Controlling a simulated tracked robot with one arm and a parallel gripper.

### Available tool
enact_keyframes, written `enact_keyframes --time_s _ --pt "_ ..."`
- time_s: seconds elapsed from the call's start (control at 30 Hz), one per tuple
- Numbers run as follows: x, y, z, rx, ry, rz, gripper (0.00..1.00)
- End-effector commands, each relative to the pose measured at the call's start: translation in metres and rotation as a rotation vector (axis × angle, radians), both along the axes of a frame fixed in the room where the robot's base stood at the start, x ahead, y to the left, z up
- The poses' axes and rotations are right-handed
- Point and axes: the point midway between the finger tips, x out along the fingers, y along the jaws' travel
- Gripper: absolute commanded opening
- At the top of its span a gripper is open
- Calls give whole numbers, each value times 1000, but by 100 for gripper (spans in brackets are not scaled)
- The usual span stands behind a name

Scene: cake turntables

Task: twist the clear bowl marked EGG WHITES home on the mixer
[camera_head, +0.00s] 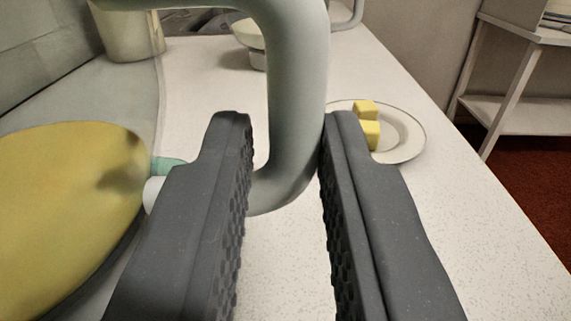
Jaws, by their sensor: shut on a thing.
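My gripper (287,120) has its two dark, ridged fingers on either side of a thick, pale grey-green curved handle (298,75). It is shut on this handle, whose bar bends down between the fingers and curves back left at its lower end. At the left is a clear, see-through wall (100,85), which looks like the side of the clear bowl, with a large yellow surface (65,200) showing there. The handle's upper end runs left towards it, but the join is out of frame. No EGG WHITES marking is visible. I cannot make out the mixer.
A white plate (408,140) with yellow cubes (369,132) stands right of the handle, near the speckled white counter's (470,230) right edge. A pale bowl-like vessel (250,35) and a cream container (130,38) stand behind. A white shelf unit (515,90) is beyond the counter.

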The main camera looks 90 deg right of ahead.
Motion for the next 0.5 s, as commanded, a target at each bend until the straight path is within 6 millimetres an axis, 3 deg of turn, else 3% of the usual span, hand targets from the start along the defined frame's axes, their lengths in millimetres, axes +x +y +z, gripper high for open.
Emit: enact_keyframes --time_s 0.13,0.17,0.2,0.27,0.5 --pt "0 1 -3 3 7 2 0" --pt "0 1 -3 3 7 2 21" --pt "0 1 -3 2 6 3 32" --pt "0 1 -3 2 6 3 43" --pt "0 1 -2 1 4 2 43"
